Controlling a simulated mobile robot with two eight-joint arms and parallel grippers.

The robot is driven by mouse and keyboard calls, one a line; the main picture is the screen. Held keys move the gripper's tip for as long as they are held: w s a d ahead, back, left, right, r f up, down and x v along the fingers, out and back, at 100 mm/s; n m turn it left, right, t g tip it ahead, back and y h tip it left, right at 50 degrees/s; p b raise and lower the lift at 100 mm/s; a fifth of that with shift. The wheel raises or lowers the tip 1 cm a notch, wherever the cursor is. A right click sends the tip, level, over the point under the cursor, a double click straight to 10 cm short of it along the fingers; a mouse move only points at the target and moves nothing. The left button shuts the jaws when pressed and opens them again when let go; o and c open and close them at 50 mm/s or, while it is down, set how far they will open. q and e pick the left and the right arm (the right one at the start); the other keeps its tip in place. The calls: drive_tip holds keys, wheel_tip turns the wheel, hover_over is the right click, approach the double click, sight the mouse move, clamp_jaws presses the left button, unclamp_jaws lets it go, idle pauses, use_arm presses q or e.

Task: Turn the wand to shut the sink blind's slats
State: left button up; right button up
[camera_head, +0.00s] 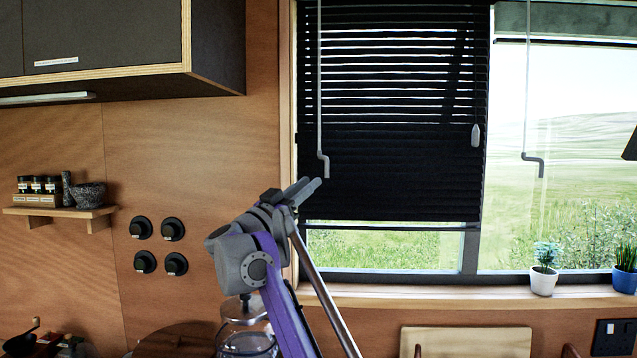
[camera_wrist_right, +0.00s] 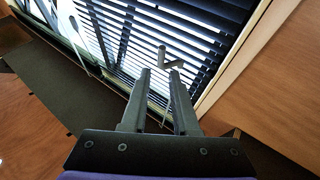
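The black slatted sink blind (camera_head: 400,110) hangs over the left window pane. Light shows between its upper slats, while the lower part looks dark. Its thin grey wand (camera_head: 320,80) hangs at the blind's left side and ends in a crank-shaped handle (camera_head: 323,165). My right gripper (camera_head: 311,186) is just below and left of the handle, pointing up toward the window. In the right wrist view the two fingers (camera_wrist_right: 161,70) are apart with nothing between them. The wand's handle (camera_wrist_right: 164,58) shows just beyond the fingertips; contact cannot be told. My left gripper is not in view.
A second crank wand (camera_head: 533,160) hangs at the right pane, and a pull-cord weight (camera_head: 475,135) hangs by the blind's right edge. Potted plants (camera_head: 543,280) stand on the sill (camera_head: 400,297). A glass jar (camera_head: 247,340) is below my right arm. A wall cabinet (camera_head: 110,45) is upper left.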

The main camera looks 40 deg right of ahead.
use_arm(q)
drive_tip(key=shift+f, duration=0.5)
use_arm(e)
drive_tip(key=shift+v, duration=1.15)
drive_tip(key=shift+w, duration=0.2)
